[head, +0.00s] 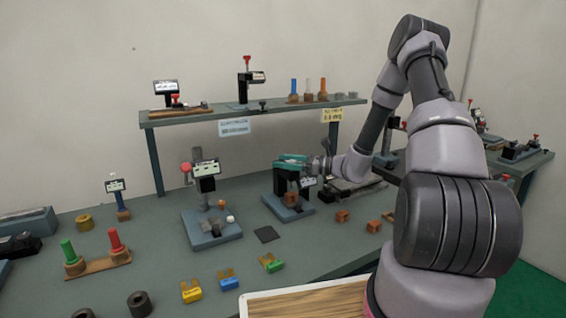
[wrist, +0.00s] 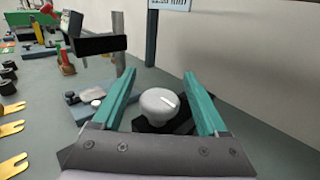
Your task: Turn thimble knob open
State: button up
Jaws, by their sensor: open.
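The thimble knob (wrist: 158,103) is a rounded light grey knob with a white mark on top, in the middle of the wrist view. It sits on a dark device. My gripper (wrist: 159,76) is open, with one teal finger on each side of the knob. A gap shows on both sides, wider on the right. In the head view my gripper (head: 292,160) is over a black stand on a blue-grey base (head: 288,210). An orange-brown block (head: 291,198) is low on that stand.
A gauge stand with a red knob (head: 187,167) stands left of my gripper. A shelf (head: 240,112) with small devices runs behind. Small orange-brown blocks (head: 343,216) lie to the right. Yellow, blue and green fork-shaped parts (head: 228,281) lie in front, near a wooden-topped tray (head: 310,303).

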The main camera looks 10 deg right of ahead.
jog(key=v, duration=1)
jog(key=shift+s+d, duration=0.15)
jog(key=s+a+r+n+g+h, duration=0.3)
jog(key=s+r+n+g, duration=0.1)
jog(key=s+r+n, duration=0.2)
jog(key=s+a+r+n+g+h, duration=0.3)
jog(key=s+a+r+n, duration=0.1)
jog(key=s+r+n, duration=0.15)
jog(key=s+d+r+n+t+h, duration=0.2)
jog(key=s+r+n+t+h, duration=0.1)
jog(key=s+r, duration=0.4)
jog(key=s+d+r+n+t+h, duration=0.3)
jog(key=s+r+n+h, duration=0.1)
jog(key=s+r, duration=0.3)
jog(key=shift+s+d+r+h, duration=0.2)
jog(key=shift+s+d+h, duration=0.05)
jog(key=shift+h, duration=0.35)
